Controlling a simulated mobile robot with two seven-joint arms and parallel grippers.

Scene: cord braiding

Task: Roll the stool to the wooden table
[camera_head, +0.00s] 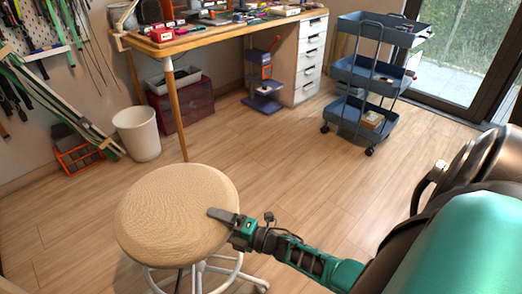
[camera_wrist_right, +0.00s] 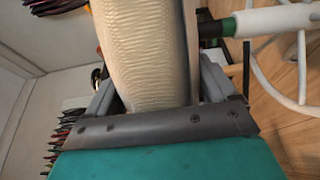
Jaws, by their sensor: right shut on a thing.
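The stool (camera_head: 172,208) has a round beige woven seat and a white base with casters, and stands upright on the wooden floor in the lower left of the head view. My right gripper (camera_head: 225,216) is shut on the right edge of the seat. In the right wrist view the seat (camera_wrist_right: 148,45) fills the space between the fingers of my right gripper (camera_wrist_right: 155,90). The wooden table (camera_head: 215,33) stands at the back, beyond the stool, with tools on its top. My left gripper is not in view.
A white bin (camera_head: 137,133) stands left of the table's front leg (camera_head: 177,110). A blue trolley (camera_head: 365,85) stands at the back right. White drawers (camera_head: 305,60) and a dark red crate (camera_head: 187,105) are under the table. The floor (camera_head: 270,150) between stool and table is clear.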

